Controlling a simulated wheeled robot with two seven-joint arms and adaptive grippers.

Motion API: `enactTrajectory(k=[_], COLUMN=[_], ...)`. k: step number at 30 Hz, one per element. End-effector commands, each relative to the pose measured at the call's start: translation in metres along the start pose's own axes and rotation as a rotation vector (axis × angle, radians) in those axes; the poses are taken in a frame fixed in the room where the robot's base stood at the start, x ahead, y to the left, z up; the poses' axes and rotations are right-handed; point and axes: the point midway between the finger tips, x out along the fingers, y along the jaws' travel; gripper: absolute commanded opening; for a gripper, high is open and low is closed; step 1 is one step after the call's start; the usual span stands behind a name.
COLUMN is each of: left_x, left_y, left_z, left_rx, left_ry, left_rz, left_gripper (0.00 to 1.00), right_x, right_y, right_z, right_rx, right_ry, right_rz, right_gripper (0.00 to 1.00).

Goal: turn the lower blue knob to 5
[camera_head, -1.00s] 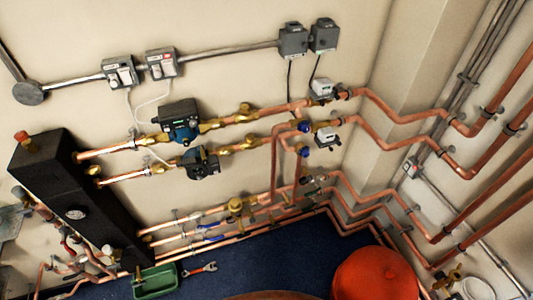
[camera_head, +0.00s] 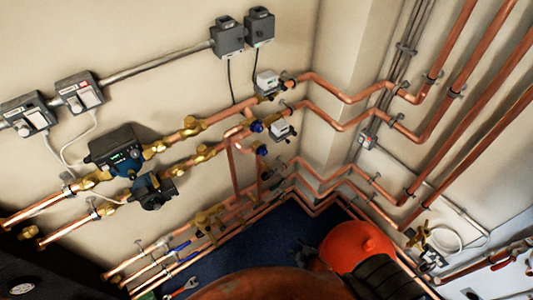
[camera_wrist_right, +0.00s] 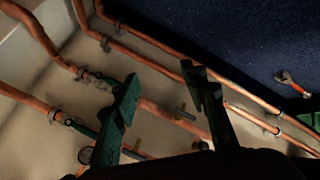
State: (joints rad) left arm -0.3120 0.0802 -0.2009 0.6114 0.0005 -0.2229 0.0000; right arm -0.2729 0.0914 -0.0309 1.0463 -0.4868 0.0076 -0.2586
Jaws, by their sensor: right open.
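The lower blue knob (camera_head: 262,150) shows in the head view at the middle of the wall pipework, just left of the lower grey-white actuator box. An upper blue knob (camera_head: 257,126) sits just above it. Their markings are too small to read. My right gripper (camera_wrist_right: 160,80) is open and empty in the wrist view, its two dark fingers spread over copper pipes. In the head view, its dark tip (camera_head: 309,256) shows low, left of the red vessel and well below the knob. I cannot make out the blue knob in the wrist view. My left gripper is not in view.
Copper pipes (camera_head: 340,93) run along the walls. A pump (camera_head: 116,150) is at the left. A red wrench (camera_wrist_right: 291,83) lies on the dark blue floor (camera_wrist_right: 235,35).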

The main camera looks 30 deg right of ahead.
Motion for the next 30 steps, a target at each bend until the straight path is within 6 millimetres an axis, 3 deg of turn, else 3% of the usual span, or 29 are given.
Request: enactTrajectory(k=[1, 4, 6, 9, 12, 15, 19, 30], left_x=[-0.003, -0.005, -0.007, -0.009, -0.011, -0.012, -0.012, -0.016], left_y=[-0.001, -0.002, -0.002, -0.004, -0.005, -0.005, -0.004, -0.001], left_z=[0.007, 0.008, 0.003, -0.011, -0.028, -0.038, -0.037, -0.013], left_rx=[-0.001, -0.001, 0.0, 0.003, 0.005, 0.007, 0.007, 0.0], left_ry=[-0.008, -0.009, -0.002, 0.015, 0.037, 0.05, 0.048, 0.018], left_rz=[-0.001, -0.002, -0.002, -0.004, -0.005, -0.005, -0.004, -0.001], left_gripper=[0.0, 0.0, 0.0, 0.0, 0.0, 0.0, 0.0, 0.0], right_x=[-0.005, -0.031, -0.06, -0.109, -0.156, -0.19, -0.208, -0.176], right_y=[0.052, 0.143, 0.199, 0.262, 0.303, 0.325, 0.338, 0.361], right_z=[-0.04, -0.113, -0.161, -0.219, -0.263, -0.29, -0.307, -0.34], right_rx=[-0.11, -0.359, -0.542, -0.794, -1.013, -1.174, -1.275, -1.286], right_ry=[0.074, 0.189, 0.243, 0.28, 0.281, 0.264, 0.246, 0.242], right_rz=[0.088, 0.267, 0.397, 0.57, 0.71, 0.804, 0.859, 0.866], right_gripper=[0.4, 0.4, 0.4, 0.4, 0.4, 0.4, 0.4, 0.4])
